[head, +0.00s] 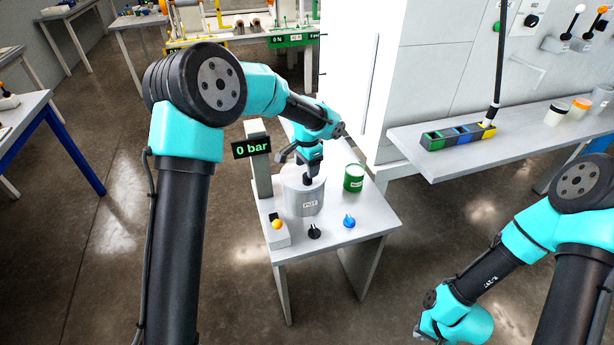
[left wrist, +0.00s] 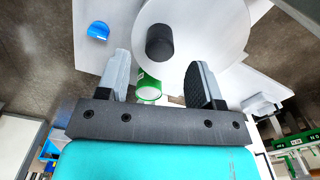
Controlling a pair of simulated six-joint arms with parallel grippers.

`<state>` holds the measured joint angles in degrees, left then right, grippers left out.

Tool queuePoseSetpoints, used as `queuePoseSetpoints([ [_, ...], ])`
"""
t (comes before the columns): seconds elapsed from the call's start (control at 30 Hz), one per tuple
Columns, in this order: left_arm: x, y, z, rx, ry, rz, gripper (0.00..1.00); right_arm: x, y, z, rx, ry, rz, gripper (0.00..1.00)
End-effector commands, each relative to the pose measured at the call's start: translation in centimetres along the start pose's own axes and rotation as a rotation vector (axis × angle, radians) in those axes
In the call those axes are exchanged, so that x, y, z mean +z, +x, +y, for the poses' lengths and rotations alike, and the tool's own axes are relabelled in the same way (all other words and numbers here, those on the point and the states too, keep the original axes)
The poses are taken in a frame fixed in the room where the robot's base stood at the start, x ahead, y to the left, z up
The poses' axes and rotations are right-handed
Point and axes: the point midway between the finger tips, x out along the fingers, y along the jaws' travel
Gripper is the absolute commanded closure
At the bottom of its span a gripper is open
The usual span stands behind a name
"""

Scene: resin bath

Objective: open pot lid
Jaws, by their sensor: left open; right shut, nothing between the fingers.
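The pot (head: 304,198) is a grey labelled cylinder on a small grey table. Its round pale lid (left wrist: 215,30) sits on top, with a black knob (left wrist: 160,42) in the middle. My left gripper (head: 308,174) points down over the lid and partly hides it in the head view. In the left wrist view my left gripper (left wrist: 160,62) is open, with its fingertips on either side of the knob's near end. I cannot tell whether the fingers touch the knob. My right arm hangs at the lower right, and its fingers are out of view.
A green can (head: 353,178) stands just right of the pot. A post with a "0 bar" display (head: 251,147) rises at its left. A yellow button (head: 277,224), a black dial (head: 314,231) and a blue dial (head: 349,221) sit along the table's front. A bench (head: 480,150) stands at right.

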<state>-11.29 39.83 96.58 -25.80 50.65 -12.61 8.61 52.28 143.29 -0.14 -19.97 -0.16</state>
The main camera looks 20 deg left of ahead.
Motion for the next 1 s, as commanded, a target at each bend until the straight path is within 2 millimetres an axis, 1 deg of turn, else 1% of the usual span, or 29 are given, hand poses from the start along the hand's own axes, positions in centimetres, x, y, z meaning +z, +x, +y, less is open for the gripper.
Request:
queuePoseSetpoints([
  [0.03, 0.1, 1.0, 0.0, 0.002, 0.000, -0.003, 0.39, 0.0, 0.0, 0.0, 0.000, 0.000, 0.000, 1.00],
  [0.1, 0.1, 2.0, 0.0, 0.001, 0.000, -0.002, 0.39, 0.0, 0.0, 0.0, 0.000, 0.000, 0.000, 1.00],
  [0.2, 0.1, 3.4, 0.0, 0.001, 0.000, -0.002, 0.39, 0.0, 0.0, 0.0, 0.000, 0.000, 0.000, 1.00],
  [0.3, 0.0, 4.2, 0.0, 0.001, 0.000, -0.001, 0.39, 0.0, 0.0, 0.0, 0.000, 0.000, 0.000, 1.00],
  [0.43, 0.0, 4.6, 0.0, 0.000, 0.000, -0.001, 0.39, 0.0, 0.0, 0.0, 0.000, 0.000, 0.000, 1.00],
  [0.67, 0.0, 4.6, 0.0, 0.000, 0.000, 0.000, 0.39, 0.0, 0.0, 0.0, 0.000, 0.000, 0.000, 1.00],
  [1.0, 0.0, 4.6, 0.0, 0.000, 0.000, 0.000, 0.71, 0.0, 0.0, 0.0, 0.000, 0.000, 0.000, 1.00],
])
